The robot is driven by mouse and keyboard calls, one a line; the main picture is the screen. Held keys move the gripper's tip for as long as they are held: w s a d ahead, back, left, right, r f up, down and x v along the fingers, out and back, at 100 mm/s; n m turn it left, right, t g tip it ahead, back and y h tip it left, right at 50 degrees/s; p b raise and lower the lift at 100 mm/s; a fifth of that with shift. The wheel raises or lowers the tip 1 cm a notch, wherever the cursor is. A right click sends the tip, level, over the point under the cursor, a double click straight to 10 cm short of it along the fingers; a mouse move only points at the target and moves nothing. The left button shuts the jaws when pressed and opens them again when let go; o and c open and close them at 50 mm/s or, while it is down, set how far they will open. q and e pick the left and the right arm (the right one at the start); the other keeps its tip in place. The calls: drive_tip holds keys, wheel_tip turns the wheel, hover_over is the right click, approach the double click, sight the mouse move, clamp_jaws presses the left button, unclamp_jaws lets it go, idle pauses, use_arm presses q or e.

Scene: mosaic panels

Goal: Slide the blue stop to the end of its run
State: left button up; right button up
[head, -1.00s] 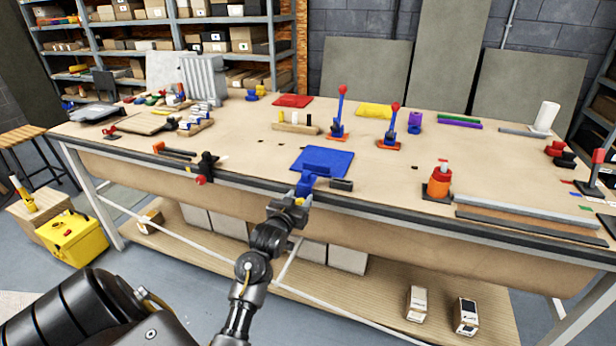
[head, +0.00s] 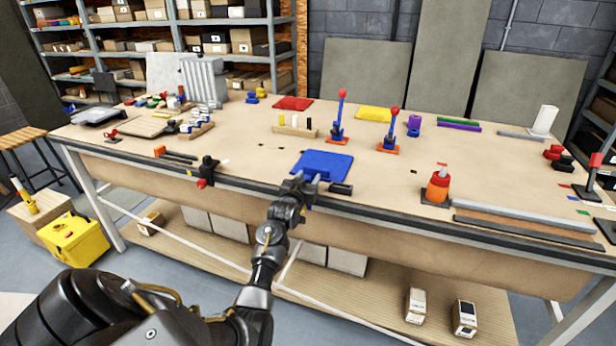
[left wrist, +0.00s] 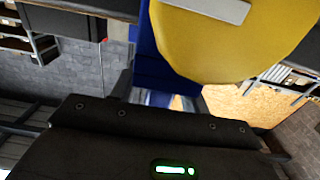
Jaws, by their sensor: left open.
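The blue stop (head: 311,190) is at the table's front edge, just in front of a flat blue panel (head: 324,166). My left gripper (head: 299,183) is right at it and hides much of it. The gripper is open. In the left wrist view a blue part (left wrist: 150,55) stands just beyond the gripper, close to the dark finger on the left. A large yellow rounded part (left wrist: 225,35) with a grey strip is beside it. I cannot tell whether the fingers touch the stop. My right gripper is not in view.
A dark cylinder (head: 340,189) lies on the edge just right of the stop. A black clamp (head: 208,168) is to the left. An orange cone-like piece (head: 438,187) stands to the right. Two red-knobbed levers (head: 341,115) (head: 390,130) stand behind the blue panel.

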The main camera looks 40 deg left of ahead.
use_arm(q)
drive_tip(key=shift+w+a, duration=0.1)
drive_tip(key=shift+w, duration=0.2)
clamp_jaws()
